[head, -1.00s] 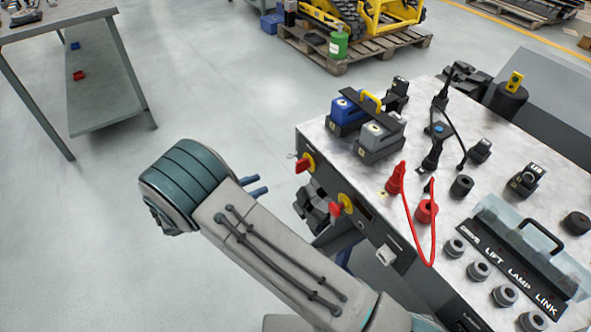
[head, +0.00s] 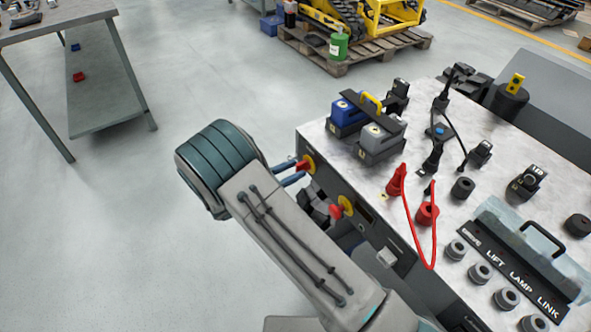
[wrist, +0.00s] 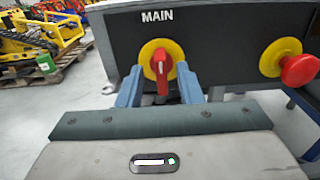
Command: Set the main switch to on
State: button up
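The main switch is a red handle (wrist: 162,72) on a yellow disc (wrist: 150,50) under the label MAIN, on the dark front panel of the bench. The handle stands about upright in the wrist view. In the head view the yellow disc (head: 310,163) is at the bench's left end. My gripper (wrist: 160,68) is open, with one blue finger on each side of the handle. A small gap shows on both sides, so I see no grip. In the head view my gripper (head: 289,173) is right at the switch, its fingers partly overlapping the handle.
A red mushroom button on a yellow disc (wrist: 275,57) is to the right on the same panel. The bench top (head: 325,142) carries blue and grey blocks, a red cable and several knobs. A pallet (head: 345,62) stands behind.

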jog(key=shift+w+d, duration=0.15)
jog(key=shift+d, duration=0.1)
jog(key=shift+d, duration=0.1)
grip_shut()
